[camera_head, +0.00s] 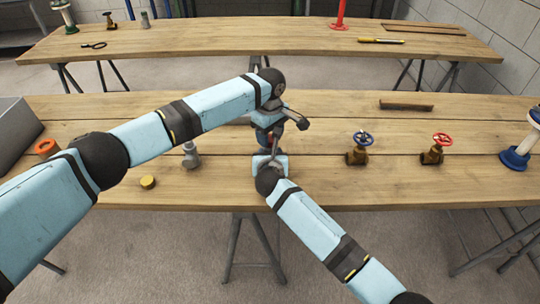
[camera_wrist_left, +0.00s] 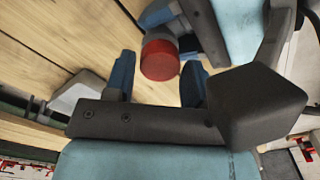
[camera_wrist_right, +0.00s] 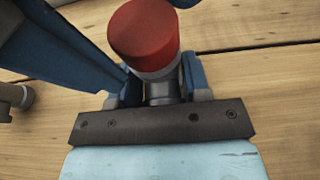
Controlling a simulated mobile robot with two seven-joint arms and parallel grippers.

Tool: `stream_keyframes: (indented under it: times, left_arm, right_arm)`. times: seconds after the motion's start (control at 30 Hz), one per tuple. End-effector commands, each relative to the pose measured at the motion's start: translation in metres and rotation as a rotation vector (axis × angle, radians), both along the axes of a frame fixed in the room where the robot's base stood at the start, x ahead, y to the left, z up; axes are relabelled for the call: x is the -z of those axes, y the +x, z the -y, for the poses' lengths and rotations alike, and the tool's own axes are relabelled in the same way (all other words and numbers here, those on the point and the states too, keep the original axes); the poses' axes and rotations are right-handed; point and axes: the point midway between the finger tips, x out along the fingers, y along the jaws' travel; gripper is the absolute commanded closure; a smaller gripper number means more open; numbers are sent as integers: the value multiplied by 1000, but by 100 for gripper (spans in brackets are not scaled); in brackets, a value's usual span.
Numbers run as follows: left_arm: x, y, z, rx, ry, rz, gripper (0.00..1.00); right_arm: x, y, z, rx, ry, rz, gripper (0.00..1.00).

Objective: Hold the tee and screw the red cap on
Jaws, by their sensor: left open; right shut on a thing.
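The red cap (camera_wrist_right: 143,32) sits at the top of the grey tee (camera_wrist_right: 162,92) in the right wrist view. The join between them is partly hidden. My right gripper (camera_wrist_right: 155,90) is shut on the tee just below the cap. In the left wrist view the red cap (camera_wrist_left: 160,60) lies between the blue fingers of my left gripper (camera_wrist_left: 157,82), which is open, with a gap beside the cap. In the head view both grippers meet near the middle of the bench, and the arms mostly hide the tee and cap.
A grey fitting (camera_head: 190,155), a yellow cap (camera_head: 148,182) and an orange ring (camera_head: 46,148) are to the left. A blue-wheeled valve (camera_head: 360,150) and a red-wheeled valve (camera_head: 433,152) stand right. A dark bar (camera_head: 406,106) lies behind. Bench space between grippers and valves is clear.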

Motion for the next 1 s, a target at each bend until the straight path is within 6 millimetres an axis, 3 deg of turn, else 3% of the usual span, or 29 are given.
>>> stream_keyframes:
  times: [0.13,0.43,0.6,0.73,0.87,1.0]
  left_arm:
    - [10,0,0,0,1,1,50]
    - [12,0,0,0,0,1,50]
    - [12,0,0,0,0,1,87]
    - [12,0,0,17,-1,1,88]
    - [12,0,1,166,-2,1,88]
    - [12,-1,1,449,-3,-1,88]
  right_arm:
    - [0,0,0,0,0,0,100]
    - [0,0,0,0,0,0,100]
    - [0,0,0,0,0,0,100]
    - [0,0,0,0,0,0,100]
    - [0,0,0,0,0,0,100]
    - [0,0,0,0,0,0,100]
